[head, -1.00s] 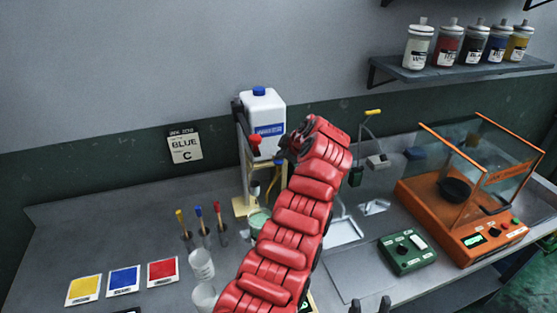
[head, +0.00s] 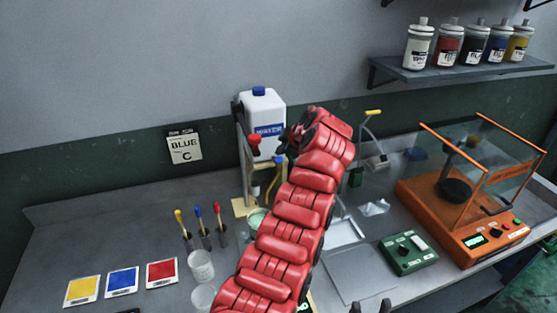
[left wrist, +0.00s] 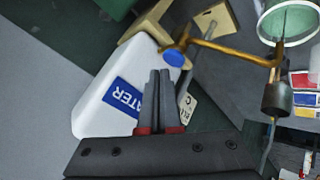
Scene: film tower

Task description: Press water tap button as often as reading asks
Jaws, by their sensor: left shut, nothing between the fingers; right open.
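The white water jug (head: 266,112) with a blue cap stands on a wooden stand at the back. Below it is a brass tap pipe (head: 279,172), also in the left wrist view (left wrist: 215,44). A round blue button (left wrist: 174,57) sits on the tap's end beside the jug. My left gripper (head: 284,146), reached in by the red arm, is shut and empty. In the left wrist view its fingertips (left wrist: 160,72) lie just below the button in the picture; contact cannot be told. My right gripper (head: 370,305) is open at the bottom edge, mostly out of frame.
A wall card (head: 185,148) reads BLUE and C. An orange balance (head: 470,240) and a green box (head: 408,252) stand at right. Clear cups (head: 201,265), brushes (head: 199,213) and colour cards (head: 123,281) are at left. Paint bottles (head: 447,46) line a shelf.

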